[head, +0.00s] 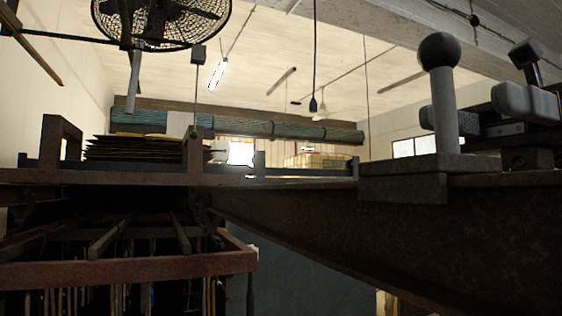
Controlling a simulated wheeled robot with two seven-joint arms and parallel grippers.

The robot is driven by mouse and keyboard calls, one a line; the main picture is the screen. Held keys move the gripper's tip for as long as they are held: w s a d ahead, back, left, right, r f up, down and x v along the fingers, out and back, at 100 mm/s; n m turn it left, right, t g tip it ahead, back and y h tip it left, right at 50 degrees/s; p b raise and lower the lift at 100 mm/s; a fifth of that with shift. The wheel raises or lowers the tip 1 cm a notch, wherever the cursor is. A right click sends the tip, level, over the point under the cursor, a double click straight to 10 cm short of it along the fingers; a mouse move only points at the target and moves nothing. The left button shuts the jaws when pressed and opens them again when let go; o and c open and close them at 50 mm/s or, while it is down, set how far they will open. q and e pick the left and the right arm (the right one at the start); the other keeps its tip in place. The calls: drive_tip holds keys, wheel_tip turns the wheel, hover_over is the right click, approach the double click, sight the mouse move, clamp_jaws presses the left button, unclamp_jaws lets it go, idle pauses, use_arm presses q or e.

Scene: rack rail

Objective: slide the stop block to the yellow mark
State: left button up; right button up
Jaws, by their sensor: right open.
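The stop block (402,188) is a dark, low block on the top edge of a dark beam, at the right of the head view. A pale upright post (442,105) with a dark ball knob (439,51) rises from it. My right gripper (468,108) is at the post's right, with its grey finger pads apart. One pad is partly hidden behind the post. I cannot tell whether it touches the post. I see no yellow mark. My left gripper is out of view.
The dark beam (440,235) runs across the view at the block's level. A stack of thin dark sheets (130,148) lies between wooden uprights at left. A reddish-brown rack frame (120,270) stands below. A caged fan (160,18) hangs above. The space left of the post looks open.

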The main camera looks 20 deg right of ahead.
sight(451, 104)
drive_tip(key=shift+s+a+f, duration=0.1)
drive_tip(key=shift+s+a, duration=0.05)
drive_tip(key=shift+a, duration=1)
drive_tip(key=shift+a, duration=0.1)
drive_tip(key=shift+a, duration=1.1)
drive_tip(key=shift+s, duration=0.1)
drive_tip(key=shift+d, duration=0.1)
drive_tip(key=shift+c, duration=1.1)
clamp_jaws()
